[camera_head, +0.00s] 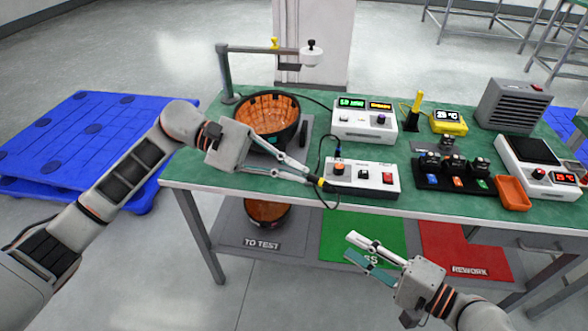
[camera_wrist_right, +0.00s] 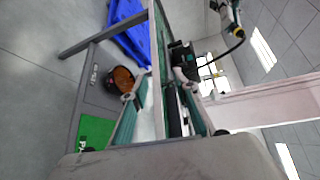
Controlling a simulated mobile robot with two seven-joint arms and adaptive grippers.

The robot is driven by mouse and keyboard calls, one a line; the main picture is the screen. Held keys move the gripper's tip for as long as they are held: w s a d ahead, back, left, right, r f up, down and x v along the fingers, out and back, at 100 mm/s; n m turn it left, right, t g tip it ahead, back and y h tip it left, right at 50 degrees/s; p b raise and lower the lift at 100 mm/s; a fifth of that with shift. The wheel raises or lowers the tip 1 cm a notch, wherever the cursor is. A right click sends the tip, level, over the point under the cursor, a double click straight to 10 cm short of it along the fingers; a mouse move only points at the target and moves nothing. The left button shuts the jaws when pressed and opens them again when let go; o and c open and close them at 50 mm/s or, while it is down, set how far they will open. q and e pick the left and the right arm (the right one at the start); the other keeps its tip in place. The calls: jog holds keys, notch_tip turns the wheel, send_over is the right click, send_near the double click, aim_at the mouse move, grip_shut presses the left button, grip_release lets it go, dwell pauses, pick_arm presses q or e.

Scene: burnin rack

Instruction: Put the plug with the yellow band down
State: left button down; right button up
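The plug with the yellow band (camera_head: 320,183) is at the left end of the white box with the orange knob (camera_head: 362,177), just above the green bench top (camera_head: 225,180). My left gripper (camera_head: 308,177) has its fingertips closed together at the plug's left end and appears to grip it. A dark cable loops near the plug. I cannot tell whether the plug touches the box. My right gripper (camera_head: 349,247) is open and empty in front of the bench; its spread fingers also show in the right wrist view (camera_wrist_right: 160,95).
An orange-lined round bowl (camera_head: 268,97) stands behind my left gripper. A second plug with a blue band (camera_head: 337,154) stands at the box's back. A display unit (camera_head: 364,120), black tray (camera_head: 452,183) and orange bin (camera_head: 512,193) stand to the right.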

pick_arm(q)
jog(key=shift+s+a+f, duration=0.1)
jog(key=shift+a+f, duration=0.05)
jog(key=shift+a, duration=0.1)
jog(key=s+a+f+n+t+y, duration=0.1)
jog(key=a+n+t, duration=0.3)
jog(key=a, duration=0.6)
jog(key=s+a+f+n+t+y, duration=0.1)
jog(key=s+a+n+t, duration=0.3)
jog(key=a+t, duration=0.3)
jog(key=a+n, duration=0.1)
jog(key=a, duration=0.3)
jog(key=shift+f, duration=0.25)
pick_arm(e)
jog(key=s+d+f+n+h, duration=0.3)
jog(key=f+n, duration=0.1)
jog(key=f, duration=0.3)
jog(key=s+d+f+n+h, duration=0.3)
jog(key=f+n, duration=0.2)
jog(key=f, duration=0.2)
jog(key=s+d+f+n+h, duration=0.3)
jog(key=f+n, duration=0.2)
jog(key=f, duration=0.2)
jog(key=shift+s+f+h, duration=0.15)
jog(key=shift+h, duration=0.25)
pick_arm(q)
jog(key=shift+w+d+r+t, duration=0.1)
jog(key=shift+r+t, duration=0.05)
jog(key=shift+t, duration=0.25)
jog(key=shift+n, duration=0.3)
